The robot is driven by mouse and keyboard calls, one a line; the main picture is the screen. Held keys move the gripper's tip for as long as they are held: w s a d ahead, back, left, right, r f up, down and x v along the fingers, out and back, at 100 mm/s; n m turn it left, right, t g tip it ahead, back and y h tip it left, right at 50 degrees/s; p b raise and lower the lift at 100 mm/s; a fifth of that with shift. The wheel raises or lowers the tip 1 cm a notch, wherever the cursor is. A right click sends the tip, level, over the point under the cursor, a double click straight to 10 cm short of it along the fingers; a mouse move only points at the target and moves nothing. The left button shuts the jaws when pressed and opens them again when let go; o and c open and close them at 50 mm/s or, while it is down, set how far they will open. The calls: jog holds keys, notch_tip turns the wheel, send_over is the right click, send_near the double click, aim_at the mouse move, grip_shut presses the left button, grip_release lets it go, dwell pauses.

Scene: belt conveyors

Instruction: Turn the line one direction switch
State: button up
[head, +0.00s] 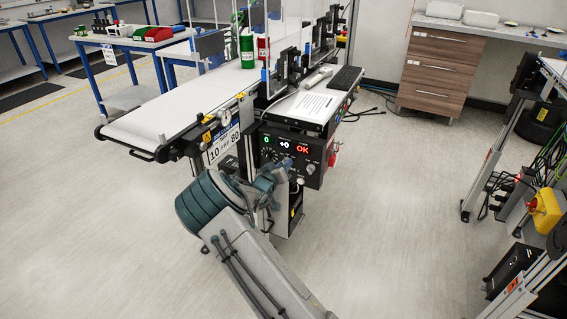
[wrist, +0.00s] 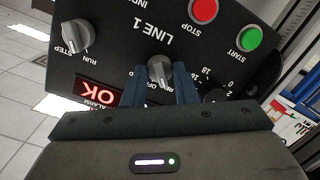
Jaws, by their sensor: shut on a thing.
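The line one direction switch (wrist: 159,68) is a small grey knob on a black control panel (wrist: 118,40) marked LINE 1, seen upside down in the wrist view. Lettering that reads partly as REV and OFF lies beside the knob. My gripper (wrist: 161,82) is shut on this knob, with one dark blue finger on each side. Which position the knob points to is hard to tell. In the head view my gripper (head: 283,172) is at the front of the panel (head: 297,142), and my wrist hides its lower left part.
A STEP/RUN knob (wrist: 77,36), a red STOP button (wrist: 203,10) and a green START button (wrist: 249,38) are on the same panel. A red OK display (wrist: 98,91) is lit. The belt conveyor (head: 158,116) stands behind; the floor in front is open.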

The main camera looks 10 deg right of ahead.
jog(key=shift+f+n, duration=0.15)
jog(key=shift+n, duration=0.15)
dwell(0.4)
jog(key=o, duration=1)
jog(key=shift+d, duration=0.1)
jog(key=shift+s, duration=0.1)
jog(key=v, duration=1.4)
